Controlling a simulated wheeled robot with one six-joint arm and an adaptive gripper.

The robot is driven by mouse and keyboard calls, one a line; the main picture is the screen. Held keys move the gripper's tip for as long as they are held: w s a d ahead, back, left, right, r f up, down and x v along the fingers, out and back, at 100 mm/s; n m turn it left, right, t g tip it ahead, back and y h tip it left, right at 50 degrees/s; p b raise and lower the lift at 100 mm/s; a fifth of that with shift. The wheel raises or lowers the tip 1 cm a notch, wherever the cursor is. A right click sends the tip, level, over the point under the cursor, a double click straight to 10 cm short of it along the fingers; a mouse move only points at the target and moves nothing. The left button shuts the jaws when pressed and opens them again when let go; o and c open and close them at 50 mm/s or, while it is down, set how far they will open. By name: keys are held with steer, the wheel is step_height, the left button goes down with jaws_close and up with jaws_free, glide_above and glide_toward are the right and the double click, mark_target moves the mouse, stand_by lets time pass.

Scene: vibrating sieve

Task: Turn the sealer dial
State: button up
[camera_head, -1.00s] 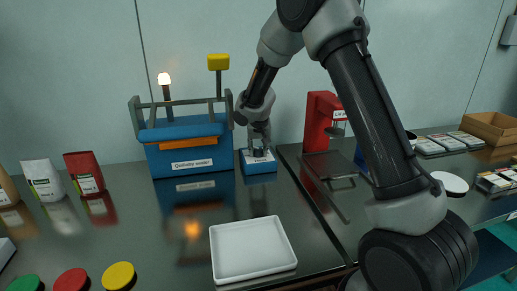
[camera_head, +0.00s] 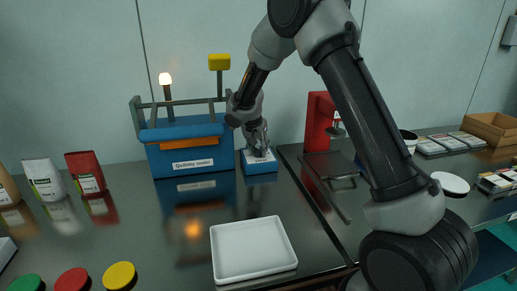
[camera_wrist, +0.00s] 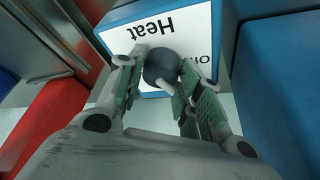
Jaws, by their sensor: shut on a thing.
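The sealer dial (camera_wrist: 161,64) is a round dark knob with a light pointer mark, on a white plate (camera_wrist: 133,35) that reads "Heat" upside down in the wrist view. The plate tops a small blue box, the dial box (camera_head: 262,167), beside the blue Quality sealer (camera_head: 188,147). My gripper (camera_wrist: 160,78) has its green-padded fingers on both sides of the dial and is shut on it. In the head view my gripper (camera_head: 258,150) points down onto the dial box and hides the dial.
A red press (camera_head: 318,122) stands right of the dial box. A white tray (camera_head: 250,248) lies on the dark table in front. Pouches (camera_head: 86,173) and coloured round lids (camera_head: 72,281) are at the left.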

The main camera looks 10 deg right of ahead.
steer(key=o, duration=1)
steer(key=v, duration=0.7)
steer(key=shift+s+a+r, duration=0.1)
steer(key=shift+s+r, duration=0.05)
steer(key=shift+r, duration=0.05)
steer(key=f+n, duration=0.1)
steer(key=f, duration=0.1)
steer(key=w+d+f+n+y, duration=0.1)
steer(key=f+n, duration=0.1)
steer(key=w+f+n+t, duration=0.1)
steer(key=f, duration=0.2)
steer(key=shift+w+d+n+y, duration=0.2)
steer(key=shift+d+n+y, duration=0.1)
steer(key=shift+d, duration=0.1)
